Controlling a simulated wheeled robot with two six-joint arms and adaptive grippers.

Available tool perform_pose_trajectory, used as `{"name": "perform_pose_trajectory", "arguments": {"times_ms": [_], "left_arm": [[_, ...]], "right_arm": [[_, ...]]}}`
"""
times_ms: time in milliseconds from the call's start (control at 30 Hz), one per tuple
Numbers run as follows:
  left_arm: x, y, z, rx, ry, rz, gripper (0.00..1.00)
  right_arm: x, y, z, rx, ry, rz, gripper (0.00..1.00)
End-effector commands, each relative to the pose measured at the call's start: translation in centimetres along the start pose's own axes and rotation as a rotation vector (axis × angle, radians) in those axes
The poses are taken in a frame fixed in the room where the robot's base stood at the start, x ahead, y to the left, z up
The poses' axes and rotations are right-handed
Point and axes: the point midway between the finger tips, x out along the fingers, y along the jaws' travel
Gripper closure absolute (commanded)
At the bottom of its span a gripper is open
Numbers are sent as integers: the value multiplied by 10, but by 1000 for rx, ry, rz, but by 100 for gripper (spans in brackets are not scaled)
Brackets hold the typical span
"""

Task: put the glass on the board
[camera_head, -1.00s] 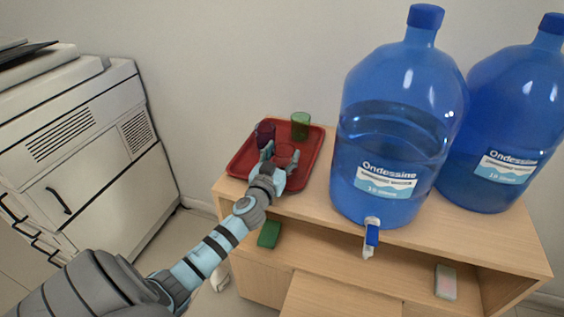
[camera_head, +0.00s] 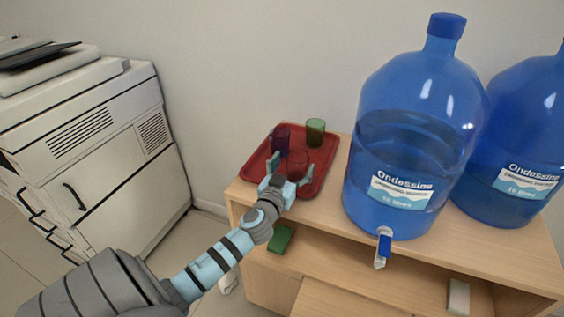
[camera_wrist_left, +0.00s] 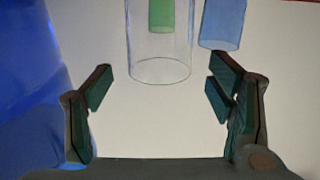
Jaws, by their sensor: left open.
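A clear glass (camera_head: 298,161) stands on the red tray (camera_head: 255,170) near its front, looking reddish through its wall. In the left wrist view the clear glass (camera_wrist_left: 160,72) is ahead of my fingers, roughly centred. A purple-blue glass (camera_head: 281,138) and a green glass (camera_head: 315,131) stand behind it; the wrist view also shows the blue glass (camera_wrist_left: 222,25) and green glass (camera_wrist_left: 160,14). My left gripper (camera_head: 290,168) is open and empty at the tray's front, its fingers short of the clear glass. No separate board shows. My right gripper is not in view.
Two big blue water bottles (camera_head: 415,150) (camera_head: 520,130) stand right of the tray on the wooden cabinet (camera_head: 335,210). A tap juts from the nearer one. A green block (camera_head: 280,238) lies on the shelf below. A white office machine (camera_head: 100,150) stands at left.

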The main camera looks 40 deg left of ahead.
Motion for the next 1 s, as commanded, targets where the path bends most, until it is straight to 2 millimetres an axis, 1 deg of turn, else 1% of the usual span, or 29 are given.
{"name": "perform_pose_trajectory", "arguments": {"times_ms": [100, 200, 300, 367, 400, 433, 467, 533, 567, 600, 700, 767, 800, 833, 867, 900, 967, 1000], "left_arm": [[-36, 2, -5, 1, -1, 4, 25], [-69, 2, -4, 2, -2, 4, 25], [-95, 2, -4, 1, -3, 3, 25], [-107, 2, -5, 0, -2, 1, 25], [-112, 2, -5, 0, -2, 2, 22], [-115, 2, -7, -1, 0, 2, 22], [-117, 2, -12, -2, 2, 1, 22], [-117, 2, -36, -5, 12, -1, 22], [-115, 2, -50, -13, 11, -4, 22], [-112, 2, -67, -29, 1, -8, 22], [-101, -1, -89, -64, -84, -20, 22], [-96, -2, -88, -69, -156, -22, 22], [-95, -3, -80, -67, -208, -21, 22], [-95, -3, -66, -57, -257, -17, 22], [-95, -3, -48, -40, -289, -10, 22], [-92, -2, -39, -19, -303, -2, 22], [-81, -2, -34, 0, -302, -1, 22], [-71, -2, -30, -2, -301, -1, 22]], "right_arm": [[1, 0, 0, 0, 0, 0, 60], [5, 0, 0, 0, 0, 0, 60], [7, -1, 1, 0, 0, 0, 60], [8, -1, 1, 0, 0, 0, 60], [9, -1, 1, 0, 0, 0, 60], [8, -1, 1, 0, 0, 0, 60], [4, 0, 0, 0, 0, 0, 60], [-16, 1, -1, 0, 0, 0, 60], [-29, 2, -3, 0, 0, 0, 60], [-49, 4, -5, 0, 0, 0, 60], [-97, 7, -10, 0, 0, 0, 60], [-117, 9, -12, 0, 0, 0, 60], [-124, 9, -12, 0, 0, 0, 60], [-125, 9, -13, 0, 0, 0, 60], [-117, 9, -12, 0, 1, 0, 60], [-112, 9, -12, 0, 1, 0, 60], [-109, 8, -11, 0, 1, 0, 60], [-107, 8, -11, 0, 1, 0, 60]]}}
